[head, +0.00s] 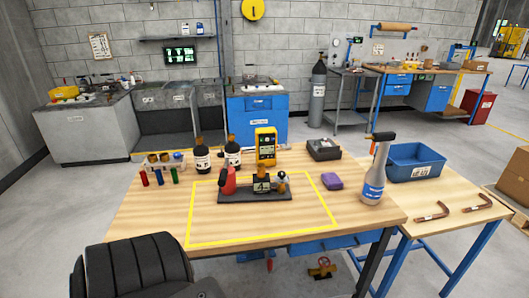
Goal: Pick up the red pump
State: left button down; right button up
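A red pump-like thing (229,182) stands upright on the left end of a dark, flat base (256,196) on the wooden table. The base lies inside a yellow outlined rectangle on the tabletop. A small black and brass unit (262,184) sits at the middle of the base, right of the red thing. Nothing is seen holding the red thing, and its lower end meets the base. Neither of my grippers is in view.
To the right are a purple block (332,181), a torch bottle (375,175) and a blue bin (416,161). A black chair-like shape (135,266) is at the front left. The front tabletop is clear.

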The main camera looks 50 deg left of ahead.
aim_at(262, 190)
jog(key=u, duration=0.95)
jog(key=i, duration=0.85)
jog(key=u, duration=1)
